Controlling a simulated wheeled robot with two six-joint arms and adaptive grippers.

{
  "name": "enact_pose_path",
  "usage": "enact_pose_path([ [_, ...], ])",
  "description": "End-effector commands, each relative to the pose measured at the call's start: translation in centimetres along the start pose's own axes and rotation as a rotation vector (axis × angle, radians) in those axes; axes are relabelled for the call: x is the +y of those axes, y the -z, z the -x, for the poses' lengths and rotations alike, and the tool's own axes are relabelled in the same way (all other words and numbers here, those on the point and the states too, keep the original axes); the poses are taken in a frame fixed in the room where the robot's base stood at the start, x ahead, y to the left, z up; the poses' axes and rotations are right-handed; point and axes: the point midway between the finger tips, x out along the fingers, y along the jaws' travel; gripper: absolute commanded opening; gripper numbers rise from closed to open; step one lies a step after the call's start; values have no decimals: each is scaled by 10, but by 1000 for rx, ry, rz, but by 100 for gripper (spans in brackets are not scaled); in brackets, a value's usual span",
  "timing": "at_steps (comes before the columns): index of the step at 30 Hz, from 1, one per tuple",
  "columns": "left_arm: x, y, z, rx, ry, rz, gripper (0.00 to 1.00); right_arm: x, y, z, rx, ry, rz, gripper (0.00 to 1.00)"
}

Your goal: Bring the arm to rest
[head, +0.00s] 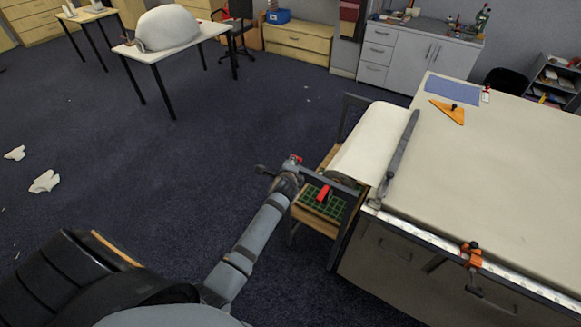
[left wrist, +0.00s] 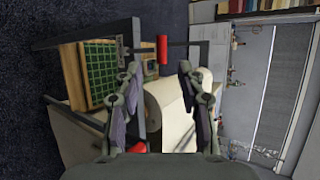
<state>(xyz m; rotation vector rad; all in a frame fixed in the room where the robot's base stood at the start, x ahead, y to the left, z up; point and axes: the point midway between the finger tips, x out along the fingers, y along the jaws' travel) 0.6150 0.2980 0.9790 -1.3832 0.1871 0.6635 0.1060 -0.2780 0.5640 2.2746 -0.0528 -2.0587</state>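My left arm reaches up from the bottom of the head view, and its gripper (head: 291,176) is by the near end of the long cloth table (head: 510,150). In the left wrist view the two fingers (left wrist: 158,70) stand apart with nothing seen held between them. A red cylindrical grip (left wrist: 162,49) shows beyond the fingertips; whether they touch it I cannot tell. A red piece (head: 322,193) also shows close to the gripper in the head view. My right gripper is in neither view.
A wooden rack with a green gridded mat (head: 320,204) stands against the table end, under a roll of pale cloth (head: 372,145). A dark bar (head: 400,150) lies across the cloth. An orange clamp (head: 471,254) sits on the table edge. The floor to the left is mostly open.

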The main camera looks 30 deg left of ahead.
Motion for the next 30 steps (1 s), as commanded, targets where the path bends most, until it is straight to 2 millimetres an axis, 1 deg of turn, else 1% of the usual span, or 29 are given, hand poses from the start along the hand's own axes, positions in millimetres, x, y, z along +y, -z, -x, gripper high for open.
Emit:
enact_pose_path([
  [13, 2, 0, -1, 0, -3, 2, 39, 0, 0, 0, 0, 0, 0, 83],
  [14, 6, 1, -2, 3, -9, 7, 39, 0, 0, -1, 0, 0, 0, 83],
  [16, 29, 6, -7, 15, -40, 37, 39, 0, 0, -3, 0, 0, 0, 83],
  [17, 44, 8, -10, 23, -61, 59, 39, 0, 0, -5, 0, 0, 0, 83],
  [20, 120, 21, -19, 51, -165, 178, 39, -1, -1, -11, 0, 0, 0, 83],
  [21, 157, 25, -20, 59, -216, 238, 39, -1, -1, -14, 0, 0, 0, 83],
  [23, 211, 30, -19, 62, -293, 334, 39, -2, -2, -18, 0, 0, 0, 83],
  [24, 247, 33, -16, 57, -345, 399, 39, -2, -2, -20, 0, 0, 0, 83],
  [26, 301, 35, -7, 42, -421, 497, 39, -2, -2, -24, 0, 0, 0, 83],
  [27, 336, 35, 1, 25, -473, 562, 39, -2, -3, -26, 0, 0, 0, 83],
  [29, 388, 34, 16, -10, -546, 662, 39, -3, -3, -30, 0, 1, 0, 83],
  [30, 422, 31, 28, -39, -594, 728, 39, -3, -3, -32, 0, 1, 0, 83],
])
